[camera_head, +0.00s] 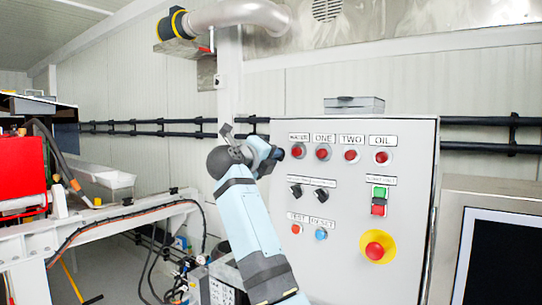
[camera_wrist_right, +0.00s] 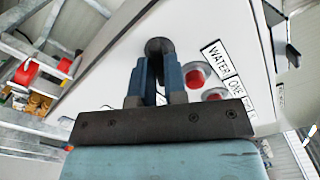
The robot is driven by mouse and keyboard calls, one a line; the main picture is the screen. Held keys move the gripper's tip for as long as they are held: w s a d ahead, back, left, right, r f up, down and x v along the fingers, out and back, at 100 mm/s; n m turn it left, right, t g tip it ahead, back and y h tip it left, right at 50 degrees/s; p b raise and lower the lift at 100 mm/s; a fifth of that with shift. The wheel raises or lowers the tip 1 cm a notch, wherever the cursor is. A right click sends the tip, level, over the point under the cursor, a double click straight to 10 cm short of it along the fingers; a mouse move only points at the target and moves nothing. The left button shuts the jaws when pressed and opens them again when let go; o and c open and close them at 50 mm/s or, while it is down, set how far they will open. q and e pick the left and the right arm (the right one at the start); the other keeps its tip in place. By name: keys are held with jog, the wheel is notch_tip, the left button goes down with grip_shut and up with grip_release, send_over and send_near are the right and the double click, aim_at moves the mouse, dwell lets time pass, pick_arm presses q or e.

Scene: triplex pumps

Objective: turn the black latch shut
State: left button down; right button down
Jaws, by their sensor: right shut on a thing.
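The black latch (camera_wrist_right: 159,46) is a round dark piece on the pale grey control cabinet door. In the wrist view it sits at the tips of my right gripper (camera_wrist_right: 159,68), whose two blue-grey fingers are shut on it. In the head view my right gripper (camera_head: 273,156) reaches the upper left part of the cabinet door (camera_head: 345,235), left of the WATER button. There the gripper largely hides the latch, and how far it is turned cannot be told. My left gripper is not in view.
Red buttons labelled WATER (camera_head: 298,151), ONE, TWO and OIL are close to the right of the gripper. Two black knobs (camera_head: 308,193) sit below. A yellow-ringed red stop button (camera_head: 374,250) is lower right. A grey box (camera_head: 354,105) lies on top.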

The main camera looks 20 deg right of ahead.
jog(key=shift+n+p, duration=3.1)
jog(key=shift+p, duration=1.4)
jog(key=c, duration=1.2)
grip_release()
jog(key=shift+o, duration=0.2)
